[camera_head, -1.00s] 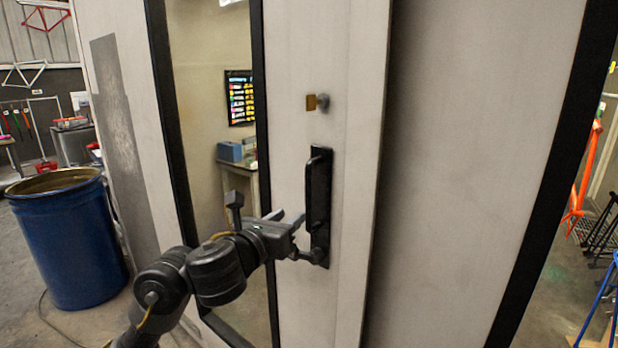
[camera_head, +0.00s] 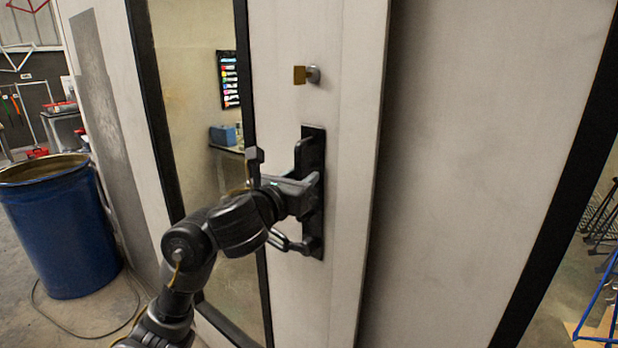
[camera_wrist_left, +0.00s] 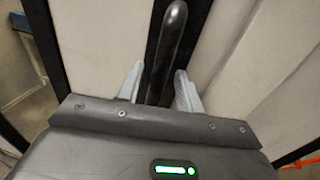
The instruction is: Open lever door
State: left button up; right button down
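The light grey door (camera_head: 348,110) stands in front of me and looks closed. A black plate (camera_head: 314,152) on it carries a dark upright handle bar (camera_head: 299,158). A dark lever-like piece (camera_head: 290,243) shows near its lower end. My left gripper (camera_head: 310,182) is at the middle of the handle, and its fingers hide part of the bar. In the left wrist view the handle (camera_wrist_left: 168,45) stands between the two pale fingertips (camera_wrist_left: 160,68). The fingers are apart, with a gap on the left; contact on the right is unclear. My right gripper is not in view.
A brass-coloured latch piece (camera_head: 300,75) sits above the handle. A tall window (camera_head: 187,110) with a black frame lies left of it. A blue drum (camera_head: 62,235) stands on the floor at left. A flat grey panel (camera_head: 470,150) fills the right.

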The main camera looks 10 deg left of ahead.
pick_arm(q)
jog(key=shift+w, duration=0.2)
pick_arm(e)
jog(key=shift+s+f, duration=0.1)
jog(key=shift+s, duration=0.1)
pick_arm(q)
jog(key=shift+a, duration=0.1)
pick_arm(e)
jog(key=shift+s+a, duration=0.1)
pick_arm(q)
jog(key=shift+s, duration=0.1)
grip_shut()
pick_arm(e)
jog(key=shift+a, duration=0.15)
pick_arm(q)
jog(key=shift+a, duration=0.1)
